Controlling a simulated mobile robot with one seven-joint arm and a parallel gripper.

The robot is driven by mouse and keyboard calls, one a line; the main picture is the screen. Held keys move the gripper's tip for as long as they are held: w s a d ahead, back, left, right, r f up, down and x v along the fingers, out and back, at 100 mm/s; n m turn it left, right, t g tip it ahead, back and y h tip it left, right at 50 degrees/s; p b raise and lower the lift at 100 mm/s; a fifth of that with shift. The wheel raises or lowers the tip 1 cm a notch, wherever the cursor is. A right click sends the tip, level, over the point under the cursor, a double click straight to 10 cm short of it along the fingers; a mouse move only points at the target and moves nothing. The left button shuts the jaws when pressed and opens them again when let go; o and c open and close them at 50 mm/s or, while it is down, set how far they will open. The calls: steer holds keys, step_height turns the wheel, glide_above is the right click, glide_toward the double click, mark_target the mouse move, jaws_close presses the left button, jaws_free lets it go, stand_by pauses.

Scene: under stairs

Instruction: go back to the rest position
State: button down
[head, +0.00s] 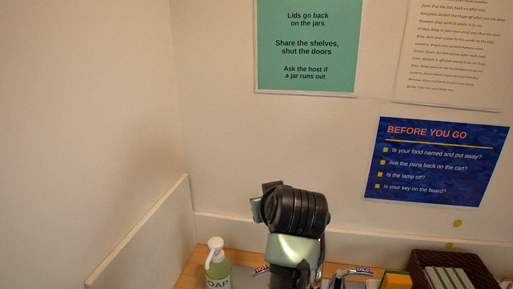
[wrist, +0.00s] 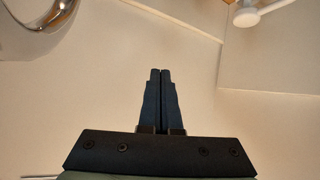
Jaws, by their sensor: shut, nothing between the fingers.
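My gripper (wrist: 160,74) shows in the wrist view with its two dark fingers together and nothing between them. It points at a plain pale surface. In the head view, my arm (head: 294,225) rises in the lower middle, in front of the wall and counter. The fingers cannot be made out in the head view.
A soap bottle (head: 217,268) with a white pump stands on the wooden counter left of my arm. A tap handle marked COLD (head: 358,271), a yellow item (head: 396,281) and a dark basket (head: 450,262) are to the right. Low upstands edge the counter; posters, including a blue one (head: 438,160), hang behind.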

steer(key=s+r+m+t+h, duration=0.1)
steer(key=s+r+t, duration=0.3)
steer(key=r, duration=0.6)
steer(key=s+r+m+t+h, duration=0.1)
steer(key=s+r+t, duration=0.3)
steer(key=r, duration=0.6)
steer(key=s+a+r+t, duration=0.2)
steer(key=s+r+t, duration=0.6)
steer(key=s+r, duration=0.6)
steer(key=s, duration=0.4)
steer(key=shift+a+m, duration=0.15)
steer(key=shift+m, duration=0.25)
